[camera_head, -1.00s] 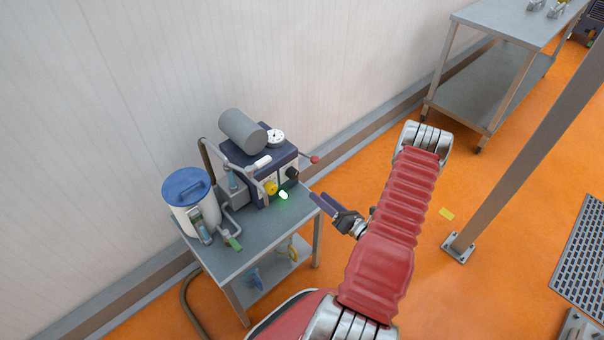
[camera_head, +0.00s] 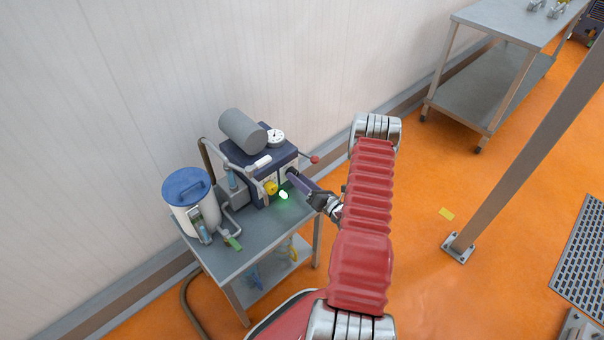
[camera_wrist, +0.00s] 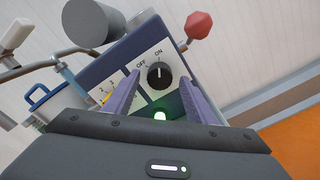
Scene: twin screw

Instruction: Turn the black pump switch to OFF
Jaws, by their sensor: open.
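The black pump switch (camera_wrist: 159,75) is a round knob on a white plate marked OFF and ON, on the dark blue pump box (camera_wrist: 118,68). Its white pointer line points up toward ON. A green lamp (camera_wrist: 160,116) glows below it. My gripper (camera_wrist: 158,82) is open, with its purple fingers on either side of the knob in the wrist view; whether they reach its depth I cannot tell. In the head view my gripper (camera_head: 290,174) is at the front of the pump box (camera_head: 240,160) and hides the switch.
A red-knobbed lever (camera_wrist: 199,25) sticks out right of the plate. A yellow dial (camera_head: 271,187) is left of the switch. A grey cylinder (camera_head: 242,130) tops the box. A blue-lidded container (camera_head: 187,187) stands on the same metal table (camera_head: 236,262). Orange floor lies right.

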